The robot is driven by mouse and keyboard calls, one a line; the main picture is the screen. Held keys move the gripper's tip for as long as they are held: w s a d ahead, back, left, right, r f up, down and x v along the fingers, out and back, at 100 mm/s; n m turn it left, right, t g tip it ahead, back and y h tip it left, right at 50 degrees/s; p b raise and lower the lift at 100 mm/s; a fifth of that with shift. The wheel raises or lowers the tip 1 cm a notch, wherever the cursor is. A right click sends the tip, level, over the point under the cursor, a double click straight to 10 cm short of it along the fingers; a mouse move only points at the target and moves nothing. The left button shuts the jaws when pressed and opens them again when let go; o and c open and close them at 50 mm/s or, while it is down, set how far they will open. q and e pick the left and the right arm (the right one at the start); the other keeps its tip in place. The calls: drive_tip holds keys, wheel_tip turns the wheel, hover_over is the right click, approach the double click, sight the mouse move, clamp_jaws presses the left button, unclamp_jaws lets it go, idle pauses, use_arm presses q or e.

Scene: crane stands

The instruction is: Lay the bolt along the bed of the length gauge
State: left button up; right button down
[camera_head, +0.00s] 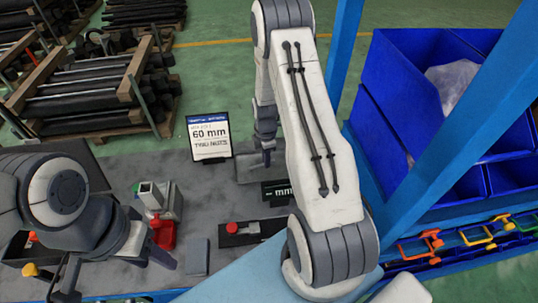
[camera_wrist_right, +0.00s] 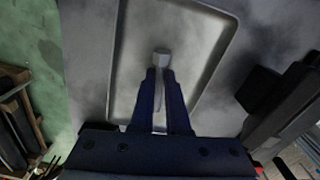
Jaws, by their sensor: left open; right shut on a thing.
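My right gripper (camera_wrist_right: 160,82) is shut on the bolt (camera_wrist_right: 161,56). In the right wrist view the bolt's grey head shows beyond the fingertips and its shank runs back between the fingers. The bolt is over a shallow grey tray (camera_wrist_right: 208,85); I cannot tell whether it touches the tray. In the head view the right gripper (camera_head: 267,157) points down at the tray (camera_head: 246,172), and the bolt is too small to make out. A low black fixture with a red knob (camera_head: 232,228) looks like the length gauge; my right arm hides part of it. My left gripper (camera_head: 163,258) is open at the lower left.
A sign reading 60 mm (camera_head: 209,135) stands left of the tray. A small black "mm" display (camera_head: 277,193) is near the tray. A grey block fixture (camera_head: 150,196) and a red part (camera_head: 163,233) stand at left. Blue bins (camera_head: 400,90) are beyond a blue post at right.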

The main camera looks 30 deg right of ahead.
drive_tip(key=shift+f, duration=0.2)
drive_tip(key=shift+f+b, duration=0.15)
drive_tip(key=shift+b, duration=0.15)
drive_tip(key=c, duration=0.9)
unclamp_jaws()
